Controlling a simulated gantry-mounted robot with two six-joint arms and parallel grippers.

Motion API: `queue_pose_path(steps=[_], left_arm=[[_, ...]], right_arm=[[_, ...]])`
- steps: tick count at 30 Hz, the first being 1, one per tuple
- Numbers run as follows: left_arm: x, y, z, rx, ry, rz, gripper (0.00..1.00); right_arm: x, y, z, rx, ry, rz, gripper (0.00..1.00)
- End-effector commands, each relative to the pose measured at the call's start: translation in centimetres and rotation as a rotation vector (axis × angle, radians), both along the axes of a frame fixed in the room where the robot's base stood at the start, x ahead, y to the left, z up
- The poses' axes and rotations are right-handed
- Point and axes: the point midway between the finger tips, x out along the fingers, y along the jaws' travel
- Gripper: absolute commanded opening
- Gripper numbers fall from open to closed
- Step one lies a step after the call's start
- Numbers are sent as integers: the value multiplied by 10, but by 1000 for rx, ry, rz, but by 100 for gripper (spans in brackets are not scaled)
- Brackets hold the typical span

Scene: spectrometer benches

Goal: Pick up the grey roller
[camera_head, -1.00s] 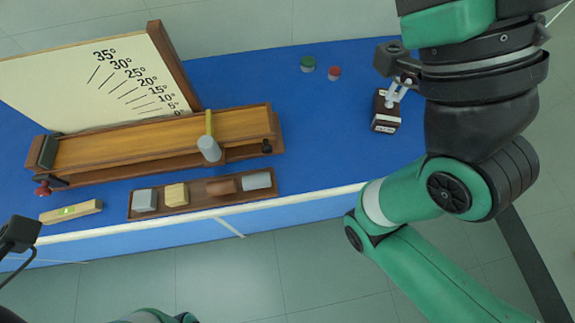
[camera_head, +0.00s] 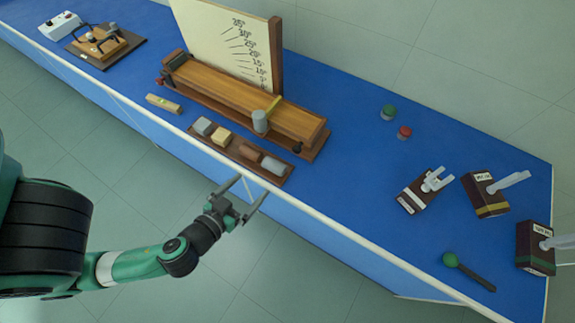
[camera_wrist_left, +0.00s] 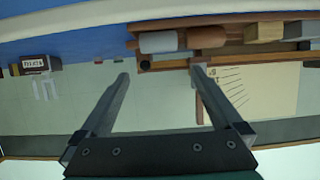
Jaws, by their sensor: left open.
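The grey roller (camera_head: 273,166) lies at the right end of a shallow brown tray (camera_head: 232,153) near the bench's front edge. It also shows in the left wrist view (camera_wrist_left: 158,42), beside the brown roller (camera_wrist_left: 206,38). My left gripper (camera_head: 253,182) is open and empty, its fingers pointing toward the tray from the front side. In the left wrist view, its fingertips (camera_wrist_left: 160,74) are spread apart, with the grey roller beyond the gap between them. My right gripper is out of view.
The tray also holds a grey block (camera_head: 202,126) and a wooden block (camera_head: 221,136). The ramp (camera_head: 246,105) and angle board (camera_head: 225,35) stand behind. Dark boxes (camera_head: 418,190) and a green-headed tool (camera_head: 468,270) lie to the right. Blue bench right of the tray is clear.

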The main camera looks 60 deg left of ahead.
Motion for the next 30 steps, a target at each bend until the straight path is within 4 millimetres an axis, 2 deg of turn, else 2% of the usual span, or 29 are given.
queue_pose_path(steps=[5, 12, 13, 16, 20, 26, 30], left_arm=[[2, 0, -2, -3, 0, -1, 100], [19, 13, -12, -2, -9, 7, 100], [23, 15, -10, -4, -4, 6, 100], [35, 23, -14, -2, -5, 5, 100], [48, 30, -22, -2, -3, 0, 100], [53, 32, -25, -2, -2, -4, 100], [67, 44, -34, -1, -4, 1, 100]], right_arm=[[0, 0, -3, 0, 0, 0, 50], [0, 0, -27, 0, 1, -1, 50], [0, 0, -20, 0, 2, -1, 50], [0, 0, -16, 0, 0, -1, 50], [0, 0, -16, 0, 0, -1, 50], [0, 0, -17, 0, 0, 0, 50], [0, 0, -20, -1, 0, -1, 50]])
